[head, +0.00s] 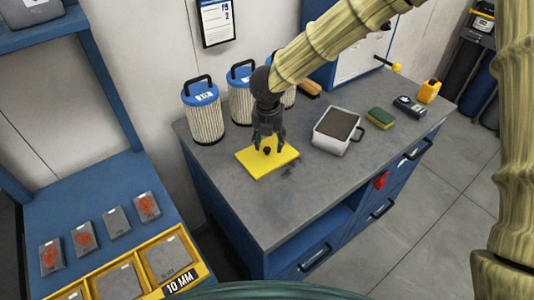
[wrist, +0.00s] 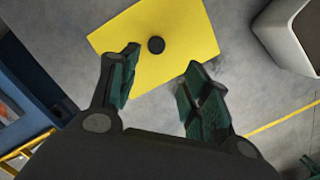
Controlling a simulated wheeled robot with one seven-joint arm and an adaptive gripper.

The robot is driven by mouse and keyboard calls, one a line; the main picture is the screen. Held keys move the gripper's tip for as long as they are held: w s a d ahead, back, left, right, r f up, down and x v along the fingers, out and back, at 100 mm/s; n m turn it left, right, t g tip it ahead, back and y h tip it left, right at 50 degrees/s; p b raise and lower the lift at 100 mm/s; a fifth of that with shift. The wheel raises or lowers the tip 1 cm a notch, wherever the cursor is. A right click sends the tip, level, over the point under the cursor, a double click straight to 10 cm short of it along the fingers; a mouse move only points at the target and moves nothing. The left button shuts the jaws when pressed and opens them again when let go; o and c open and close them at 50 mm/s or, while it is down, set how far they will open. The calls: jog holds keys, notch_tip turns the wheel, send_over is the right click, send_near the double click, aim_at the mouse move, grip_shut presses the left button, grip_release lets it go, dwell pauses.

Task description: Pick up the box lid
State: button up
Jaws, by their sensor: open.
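The box lid is a flat yellow plate (head: 255,164) with a small round black knob at its middle. It lies flat on the grey bench top. In the wrist view the lid (wrist: 190,35) fills the top middle, and its knob (wrist: 156,45) shows just beyond my fingertips, between their lines. My gripper (head: 268,147) is over the lid with its fingers pointing down, one to each side of the knob. The wrist view shows my gripper (wrist: 160,75) open, with nothing between the fingers. I cannot tell the exact height of the fingertips above the lid.
Filter canisters with blue tops (head: 203,112) stand behind the lid. A white container with dark contents (head: 328,143) stands to its right, with a sponge (head: 380,118), a meter (head: 409,106) and a yellow item (head: 429,91) farther right. The bench top (head: 300,210) in front is clear.

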aim_at(267, 149)
jog(key=w+f, duration=0.1)
jog(key=w+f+p, duration=0.1)
jog(key=f, duration=0.1)
jog(key=w+f, duration=0.2)
jog(key=shift+a+f, duration=0.25)
jog(key=shift+a, duration=0.15)
jog(key=shift+f, duration=0.25)
jog(key=shift+s+d, duration=0.1)
jog(key=shift+s, duration=0.4)
jog(key=shift+s+d+r, duration=0.1)
jog(key=shift+s+r, duration=0.4)
jog(key=shift+s, duration=0.15)
jog(key=shift+c, duration=0.4)
jog(key=shift+w+f, duration=0.15)
jog(key=c, duration=0.4)
jog(key=shift+w+f, duration=0.5)
jog(key=shift+w, duration=0.15)
grip_shut()
jog(key=shift+s+r, duration=0.25)
jog(key=shift+s, duration=0.1)
